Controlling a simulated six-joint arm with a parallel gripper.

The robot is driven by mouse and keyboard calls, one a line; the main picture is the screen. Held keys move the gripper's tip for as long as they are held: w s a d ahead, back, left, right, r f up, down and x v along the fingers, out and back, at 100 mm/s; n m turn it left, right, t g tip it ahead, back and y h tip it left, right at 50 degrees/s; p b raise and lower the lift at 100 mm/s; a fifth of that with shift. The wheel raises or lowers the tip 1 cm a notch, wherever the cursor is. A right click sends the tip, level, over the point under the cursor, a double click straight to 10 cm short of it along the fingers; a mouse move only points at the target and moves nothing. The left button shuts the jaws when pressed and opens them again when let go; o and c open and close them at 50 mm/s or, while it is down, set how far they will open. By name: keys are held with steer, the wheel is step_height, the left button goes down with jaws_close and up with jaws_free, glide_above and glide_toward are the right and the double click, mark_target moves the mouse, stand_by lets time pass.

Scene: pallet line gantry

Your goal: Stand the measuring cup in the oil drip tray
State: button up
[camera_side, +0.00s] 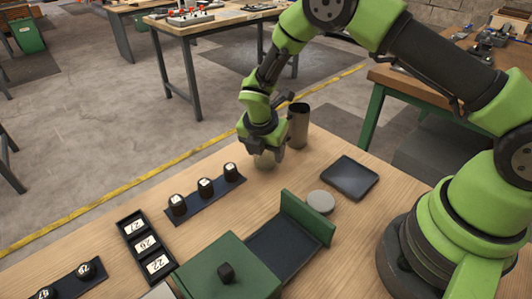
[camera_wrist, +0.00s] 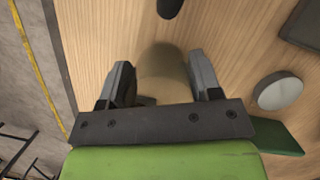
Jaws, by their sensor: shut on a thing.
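My gripper (camera_side: 264,152) is low over the back of the wooden table, shut on the measuring cup (camera_side: 265,161), a pale, tan-looking cup. In the wrist view the cup (camera_wrist: 165,80) sits between the two fingers (camera_wrist: 160,64). In the side view the fingers hide most of it, and I cannot tell whether its base touches the table. The oil drip tray (camera_side: 350,177) is a shallow black tray, flat on the table to the right of my gripper. It looks empty. Its corner shows at the top right of the wrist view (camera_wrist: 304,24).
A dark metal cylinder (camera_side: 298,126) stands close behind my gripper. A grey disc (camera_side: 320,202) lies before the tray. A green box (camera_side: 226,268) with an upright green plate (camera_side: 308,218) is in front. Black knobs on a strip (camera_side: 205,188) and a numbered rack (camera_side: 146,245) are left.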

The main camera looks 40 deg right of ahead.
step_height(320, 180, up, 9)
steer(key=s+d+f+m+g, duration=0.1)
steer(key=s+d+m, duration=0.2)
steer(key=s+m, duration=0.2)
steer(key=s+d+f+m+g+y, duration=0.1)
steer(key=s+d+f+m, duration=0.1)
steer(key=s+d+m, duration=0.2)
steer(key=s+d+f+m+g, duration=0.1)
steer(key=s+d+m+g, duration=0.1)
steer(key=s+m, duration=0.5)
steer(key=shift+s+d+f+m+y, duration=0.1)
steer(key=shift+s+d+m+y, duration=0.1)
steer(key=shift+d+m, duration=0.3)
steer(key=shift+s+d+f+m+y, duration=0.1)
steer(key=shift+s+d+m+y, duration=0.15)
steer(key=shift+m, duration=0.35)
steer(key=shift+w+f, duration=0.15)
steer(key=shift+f, duration=2.15)
steer(key=shift+f, duration=0.1)
steer(key=o, duration=0.9)
steer(key=shift+d, duration=0.1)
